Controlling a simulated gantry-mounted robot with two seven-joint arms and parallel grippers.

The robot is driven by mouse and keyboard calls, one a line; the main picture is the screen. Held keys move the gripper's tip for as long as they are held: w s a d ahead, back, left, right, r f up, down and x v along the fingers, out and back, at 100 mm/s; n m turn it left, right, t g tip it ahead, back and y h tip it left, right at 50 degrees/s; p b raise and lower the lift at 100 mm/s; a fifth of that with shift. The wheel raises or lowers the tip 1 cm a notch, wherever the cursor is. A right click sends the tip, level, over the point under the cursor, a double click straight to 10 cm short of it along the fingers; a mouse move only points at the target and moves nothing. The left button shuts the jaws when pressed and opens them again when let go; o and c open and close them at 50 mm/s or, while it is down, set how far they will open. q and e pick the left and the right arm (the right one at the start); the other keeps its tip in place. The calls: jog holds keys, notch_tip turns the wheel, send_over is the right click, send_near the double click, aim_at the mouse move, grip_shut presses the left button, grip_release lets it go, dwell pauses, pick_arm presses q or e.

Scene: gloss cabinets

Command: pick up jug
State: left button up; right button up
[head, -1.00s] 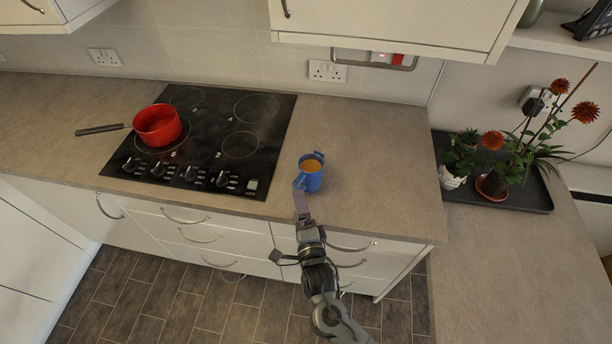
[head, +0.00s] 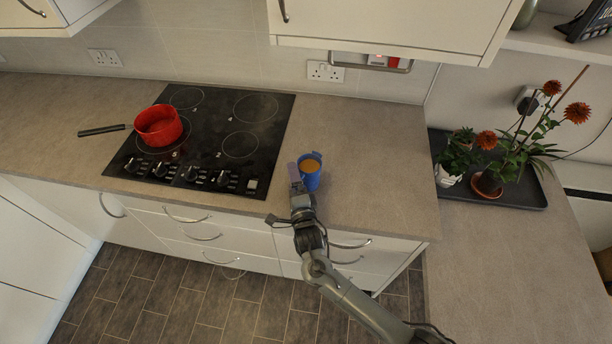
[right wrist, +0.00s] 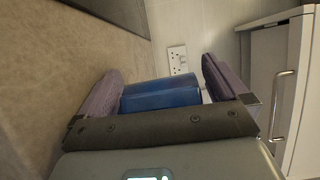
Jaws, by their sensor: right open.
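The blue jug (head: 312,178) stands upright on the countertop to the right of the hob, with an orange-brown content or inside showing at its top. My right gripper (head: 294,173) is at the jug's left front side in the head view. In the right wrist view the jug (right wrist: 160,95) shows between the two purple fingers of my right gripper (right wrist: 160,88), which are spread apart. The gripper body hides the lower part of the jug there. I cannot tell whether either finger touches it. My left gripper is not in view.
A red saucepan (head: 160,126) sits on the black hob (head: 215,150) to the left. A dark tray (head: 520,195) with potted plants stands at the right. The countertop (head: 370,170) right of the jug is clear. Wall cabinets (head: 390,25) hang above the back.

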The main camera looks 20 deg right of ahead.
jog(key=c, duration=1.7)
jog(key=shift+o, duration=0.2)
jog(key=shift+r, duration=0.15)
